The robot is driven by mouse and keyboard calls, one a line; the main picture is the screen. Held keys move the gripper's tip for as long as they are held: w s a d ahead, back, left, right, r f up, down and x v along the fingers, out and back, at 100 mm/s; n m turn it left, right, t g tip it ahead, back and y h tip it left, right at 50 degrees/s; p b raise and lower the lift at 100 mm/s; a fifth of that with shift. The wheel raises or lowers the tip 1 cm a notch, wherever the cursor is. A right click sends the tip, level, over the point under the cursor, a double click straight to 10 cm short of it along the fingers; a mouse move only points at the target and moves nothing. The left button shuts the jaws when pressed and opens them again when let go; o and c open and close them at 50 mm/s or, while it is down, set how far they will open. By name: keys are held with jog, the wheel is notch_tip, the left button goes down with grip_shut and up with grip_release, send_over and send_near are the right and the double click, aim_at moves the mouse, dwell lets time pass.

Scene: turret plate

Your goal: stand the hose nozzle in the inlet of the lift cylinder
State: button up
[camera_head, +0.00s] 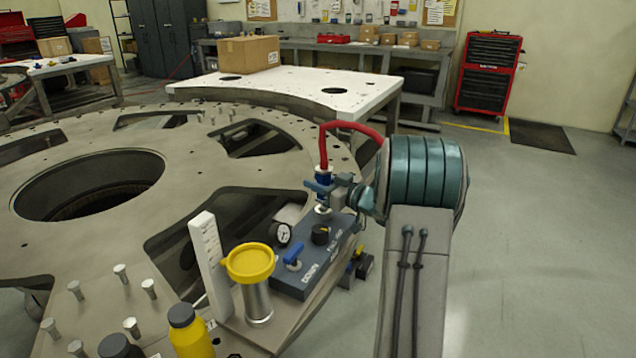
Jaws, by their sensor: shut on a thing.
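My gripper (323,187) is shut on the blue hose nozzle (324,173), with a red hose (345,126) arching from its top back toward my arm. The nozzle is about upright, its pale lower end in front of the far end of a dark control block (303,275). I cannot tell whether it touches the block. A silver cylinder (258,304) with a wide yellow round top (250,262) stands left of the block, nearer the camera. It looks like the lift cylinder; the inside of its inlet is not clearly visible. The nozzle is apart from it.
A white upright scale (207,262) stands beside the cylinder. A gauge (282,235), a black knob (321,235) and a blue lever (293,256) are close by. A yellow bottle (190,333) and several bolts are at front left. The turret plate (195,157) has large openings.

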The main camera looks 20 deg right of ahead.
jog(key=shift+f+b, duration=1)
jog(key=shift+f, duration=0.6)
dwell(1.1)
jog(key=o, duration=1.2)
jog(key=shift+o, duration=0.2)
jog(key=shift+s, duration=0.1)
